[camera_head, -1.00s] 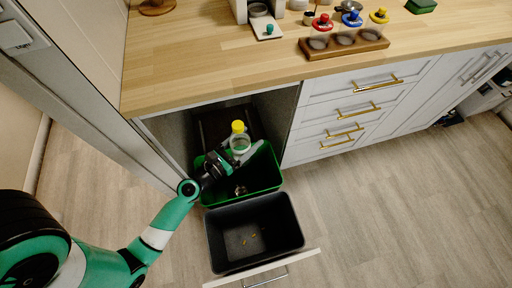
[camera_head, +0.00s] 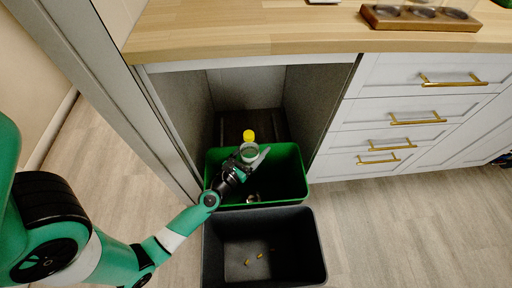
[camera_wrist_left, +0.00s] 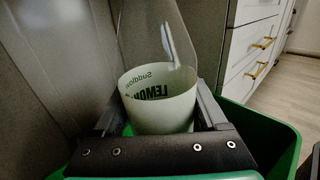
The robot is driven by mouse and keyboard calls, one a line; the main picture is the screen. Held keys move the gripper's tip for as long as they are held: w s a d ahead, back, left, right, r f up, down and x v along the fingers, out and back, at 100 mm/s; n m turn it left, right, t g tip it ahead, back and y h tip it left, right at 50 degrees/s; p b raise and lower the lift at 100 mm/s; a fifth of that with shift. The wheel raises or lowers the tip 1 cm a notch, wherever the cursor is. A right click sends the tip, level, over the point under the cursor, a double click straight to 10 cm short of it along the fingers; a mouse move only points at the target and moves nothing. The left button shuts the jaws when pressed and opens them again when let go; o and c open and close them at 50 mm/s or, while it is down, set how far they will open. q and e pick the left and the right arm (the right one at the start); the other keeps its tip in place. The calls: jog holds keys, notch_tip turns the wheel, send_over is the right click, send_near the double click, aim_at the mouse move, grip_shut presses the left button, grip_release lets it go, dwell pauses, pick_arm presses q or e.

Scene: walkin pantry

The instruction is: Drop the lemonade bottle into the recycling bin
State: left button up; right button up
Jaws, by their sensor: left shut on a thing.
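The lemonade bottle (camera_head: 249,150) is clear with a yellow cap and a pale label. My left gripper (camera_head: 250,160) is shut on it and holds it upright, over the green bin (camera_head: 290,172) in the pulled-out drawer. In the left wrist view the bottle's label (camera_wrist_left: 160,105), with "LEMON" lettering, sits between the two fingers (camera_wrist_left: 165,115), and the green bin's rim (camera_wrist_left: 282,148) shows around and below. The bottle's lower end is hidden by the gripper in the head view. My right gripper is not in view.
A dark grey bin (camera_head: 312,250) with a few small yellowish bits stands in front of the green bin. The wooden counter (camera_head: 240,30) overhangs behind. White drawers with brass handles (camera_head: 418,118) stand to the right.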

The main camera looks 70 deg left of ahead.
pick_arm(q)
notch_tip(320, 180, down, 5)
jog(key=b, duration=0.4)
jog(key=shift+r, duration=0.15)
jog(key=o, duration=1.2)
jog(key=shift+o, duration=0.2)
jog(key=b+v, duration=0.2)
jog(key=v, duration=0.9)
jog(key=shift+s+d, duration=0.2)
jog(key=shift+s, duration=0.1)
